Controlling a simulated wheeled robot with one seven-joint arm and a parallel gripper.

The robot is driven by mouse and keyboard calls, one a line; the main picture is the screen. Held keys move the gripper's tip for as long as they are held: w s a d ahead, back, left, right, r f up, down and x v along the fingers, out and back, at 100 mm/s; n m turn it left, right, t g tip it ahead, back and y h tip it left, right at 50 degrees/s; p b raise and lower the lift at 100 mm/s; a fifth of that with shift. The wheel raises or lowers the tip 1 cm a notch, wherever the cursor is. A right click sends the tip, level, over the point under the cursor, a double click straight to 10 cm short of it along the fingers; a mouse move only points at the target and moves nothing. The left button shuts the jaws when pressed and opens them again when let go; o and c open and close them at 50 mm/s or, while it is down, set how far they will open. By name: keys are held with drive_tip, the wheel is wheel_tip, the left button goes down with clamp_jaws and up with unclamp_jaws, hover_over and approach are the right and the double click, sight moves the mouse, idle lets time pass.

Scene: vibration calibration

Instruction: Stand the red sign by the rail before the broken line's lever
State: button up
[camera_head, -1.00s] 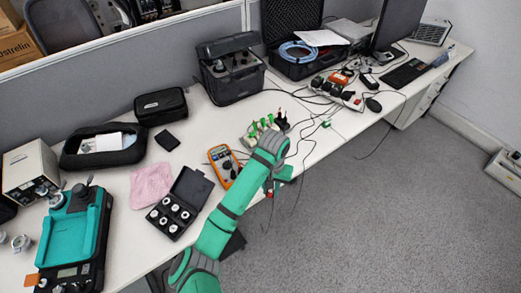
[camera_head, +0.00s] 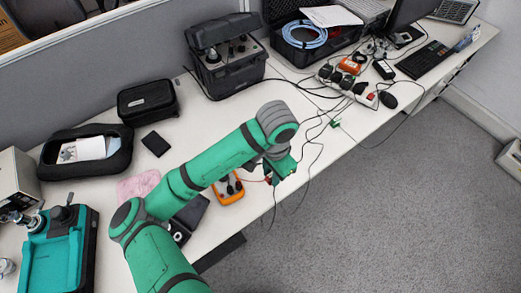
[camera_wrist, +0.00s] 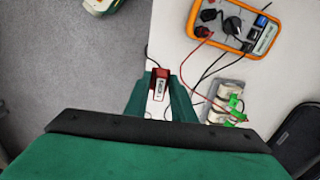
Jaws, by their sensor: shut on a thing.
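My gripper (camera_wrist: 160,100) is shut on the red sign (camera_wrist: 158,84), a small red-and-white piece with dark print, held between the fingertips. In the wrist view the sign is at the desk's front edge, close to the floor side. The rail (camera_wrist: 226,88) is pale with green levers (camera_wrist: 236,102) and lies on the desk to the right of the sign, apart from it. Which lever is the broken line's I cannot tell. In the head view my gripper (camera_head: 281,172) is near the desk's front edge; my arm hides the rail and most of the sign.
An orange multimeter (camera_head: 228,188) with leads lies beside the gripper; it also shows in the wrist view (camera_wrist: 238,22). Thin black cables cross the desk and hang over its edge. A black case (camera_head: 228,60) stands behind. Bare desk (camera_head: 205,125) lies left of my arm.

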drive_tip(key=w+a+f, duration=0.2)
drive_tip(key=w+f, duration=0.2)
drive_tip(key=w, duration=0.5)
hover_over(260, 162)
drive_tip(key=f, duration=0.5)
drive_tip(key=shift+s+d+f, duration=0.1)
drive_tip(key=shift+s, duration=0.15)
drive_tip(key=shift+w+f, duration=0.35)
drive_tip(key=shift+f, duration=1.55)
drive_tip(key=shift+f, duration=0.1)
drive_tip(key=o, duration=0.7)
drive_tip(key=shift+o, duration=0.2)
